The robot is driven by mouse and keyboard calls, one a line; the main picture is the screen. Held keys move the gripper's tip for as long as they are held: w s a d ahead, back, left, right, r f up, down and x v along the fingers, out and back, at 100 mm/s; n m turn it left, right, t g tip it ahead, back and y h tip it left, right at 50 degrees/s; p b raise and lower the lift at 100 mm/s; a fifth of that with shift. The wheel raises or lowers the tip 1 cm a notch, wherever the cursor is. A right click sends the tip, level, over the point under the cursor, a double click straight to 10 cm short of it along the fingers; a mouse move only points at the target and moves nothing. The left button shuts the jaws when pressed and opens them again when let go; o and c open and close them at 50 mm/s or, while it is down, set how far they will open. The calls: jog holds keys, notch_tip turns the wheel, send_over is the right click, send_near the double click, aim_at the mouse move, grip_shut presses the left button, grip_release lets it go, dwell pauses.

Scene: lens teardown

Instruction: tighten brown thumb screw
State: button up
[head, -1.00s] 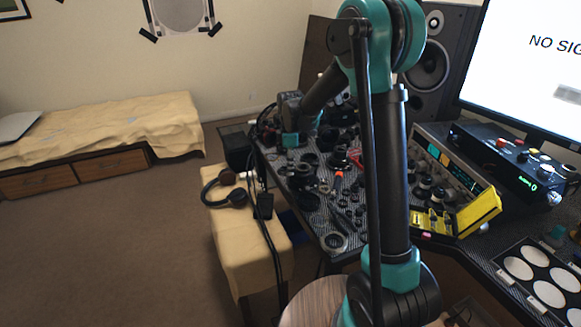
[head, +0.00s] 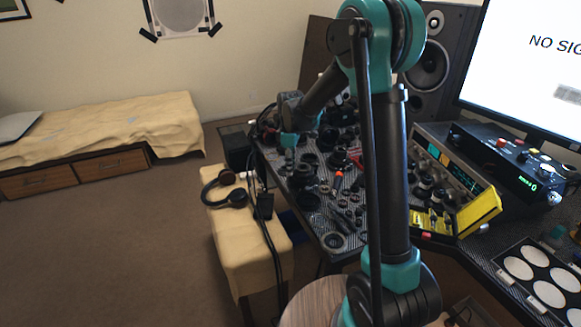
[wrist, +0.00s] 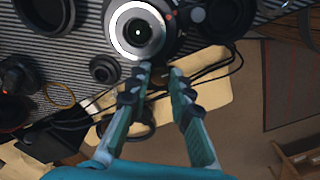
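My gripper (wrist: 160,78) is open in the wrist view, its two teal and dark fingers apart with nothing between the tips. Just beyond the tips is a lens part (wrist: 137,30) with a bright silver ring and dark centre. A small brownish-orange spot (wrist: 169,15) shows on its right rim; it may be the brown thumb screw, but it is too small to tell. In the head view my gripper (head: 287,157) is over the far left part of the bench, small and partly hidden by my arm.
The striped bench mat (wrist: 85,40) holds several dark rings and lens parts. A small black ring (wrist: 104,69) lies left of the fingertips. Dark cables run below the bench edge. A yellow tray (head: 478,212) and a monitor (head: 530,60) stand at right in the head view.

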jog(key=o, duration=0.4)
notch_tip(320, 180, up, 12)
dwell(0.5)
jog(key=s+d+f+m+t, duration=0.1)
jog(key=s+d+f+m, duration=0.3)
jog(key=s, duration=0.5)
jog(key=s+d+f+m+t, duration=0.1)
jog(key=s+d+f+m, duration=0.4)
jog(key=s+d, duration=0.3)
jog(key=s+d+f+m+t, duration=0.2)
jog(key=s+d+f+m, duration=0.2)
jog(key=s, duration=0.6)
jog(key=shift+s+d+f+m, duration=0.15)
jog(key=shift+s+d+m, duration=0.05)
jog(key=shift+d+m, duration=0.3)
jog(key=shift+s+d+f+m, duration=0.15)
jog(key=shift+d+m, duration=0.25)
jog(key=shift+m, duration=0.2)
